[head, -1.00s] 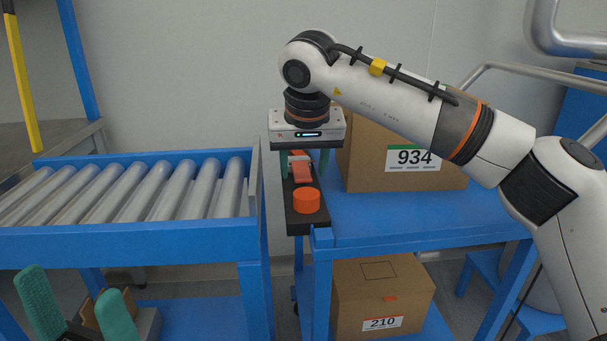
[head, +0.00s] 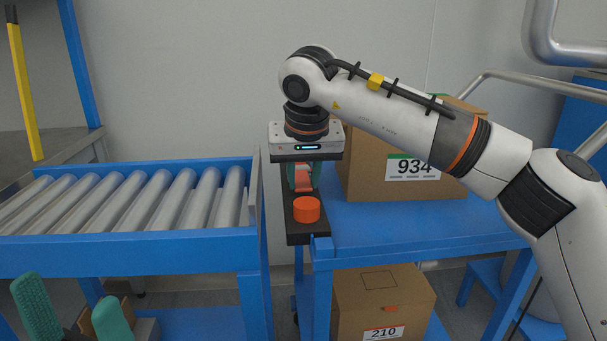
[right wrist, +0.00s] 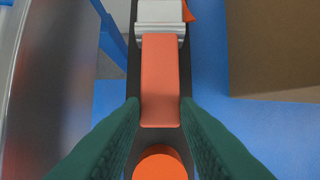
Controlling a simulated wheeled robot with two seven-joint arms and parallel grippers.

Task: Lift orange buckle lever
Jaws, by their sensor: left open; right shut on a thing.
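The orange buckle lever (right wrist: 160,75) lies along a black base plate (head: 292,228), hinged at a grey metal buckle (right wrist: 160,22). My right gripper (right wrist: 160,120) is shut on the near end of the lever, one green finger on each side. In the head view the right gripper (head: 303,178) points down over the base plate and hides part of the lever (head: 303,179). A round orange knob (head: 306,209) sits on the plate, nearer than the lever. My left gripper (head: 72,310) is open and empty at the lower left.
A roller conveyor (head: 130,245) stands left of the plate. A blue table (head: 420,222) lies to the right with a cardboard box marked 934 (head: 365,180). A box marked 210 (head: 380,300) stands on the shelf below.

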